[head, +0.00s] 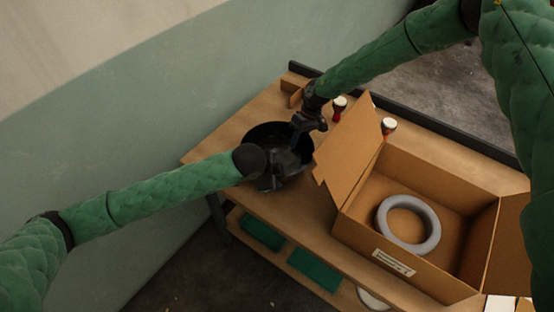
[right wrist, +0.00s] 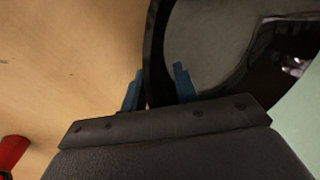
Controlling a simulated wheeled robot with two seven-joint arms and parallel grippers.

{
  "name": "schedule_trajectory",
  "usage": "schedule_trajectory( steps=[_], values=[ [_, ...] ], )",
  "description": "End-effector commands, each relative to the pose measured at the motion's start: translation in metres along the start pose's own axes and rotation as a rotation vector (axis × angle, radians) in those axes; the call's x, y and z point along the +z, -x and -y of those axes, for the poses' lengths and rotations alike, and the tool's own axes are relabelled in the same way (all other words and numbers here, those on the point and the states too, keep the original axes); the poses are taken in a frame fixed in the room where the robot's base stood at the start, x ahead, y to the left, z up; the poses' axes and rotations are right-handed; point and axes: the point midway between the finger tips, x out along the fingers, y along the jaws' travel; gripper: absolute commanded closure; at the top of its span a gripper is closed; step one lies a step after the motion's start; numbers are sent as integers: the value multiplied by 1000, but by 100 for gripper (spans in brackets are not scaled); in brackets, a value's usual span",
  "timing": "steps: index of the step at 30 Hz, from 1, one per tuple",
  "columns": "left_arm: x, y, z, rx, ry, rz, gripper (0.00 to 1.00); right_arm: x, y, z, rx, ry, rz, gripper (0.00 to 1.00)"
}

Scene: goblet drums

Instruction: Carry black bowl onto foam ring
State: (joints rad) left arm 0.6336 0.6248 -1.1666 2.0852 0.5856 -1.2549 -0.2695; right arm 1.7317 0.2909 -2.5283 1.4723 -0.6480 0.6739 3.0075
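The black bowl (head: 264,133) is upright at the left end of the wooden table. It also shows in the right wrist view (right wrist: 156,30). My right gripper (head: 296,140) is at its right rim, with one blue finger outside the wall and one inside (right wrist: 158,82). The dark wall fills the space between these fingers. My left gripper (head: 277,178) is at the bowl's near rim; its fingertips are too small and dark to read. The grey foam ring (head: 434,234) lies flat inside the open cardboard box, to the right of the bowl and apart from it.
The cardboard box (head: 372,240) has raised flaps; its left flap (head: 347,140) stands between bowl and ring. Two small red-and-white goblet drums (head: 338,106) (head: 388,127) stand behind it. Green items (head: 262,231) lie on the lower shelf. Bare table (head: 300,205) shows in front of the bowl.

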Motion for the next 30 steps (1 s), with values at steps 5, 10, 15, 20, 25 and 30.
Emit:
schedule_trajectory(
  steps=[5, 10, 15, 20, 25, 30],
  values=[
    [0, -6, 0, 0, -1, -1, 71, 0, -6, 0, 0, 0, 0, 71],
    [0, -6, 0, 0, -1, -1, 71, 0, -6, 0, 0, 0, 0, 71],
    [0, -6, 0, 0, -1, -1, 92, 0, -6, 0, 0, 0, 0, 92],
    [0, -6, 0, 0, -1, 0, 100, 0, -6, 0, 0, 0, 0, 100],
    [0, -6, -1, 0, -1, 0, 100, 0, -6, -1, 1, -1, 0, 100],
    [-1, -4, 0, 0, -1, -1, 100, 0, -4, 0, 1, -1, -1, 100]
  ],
)
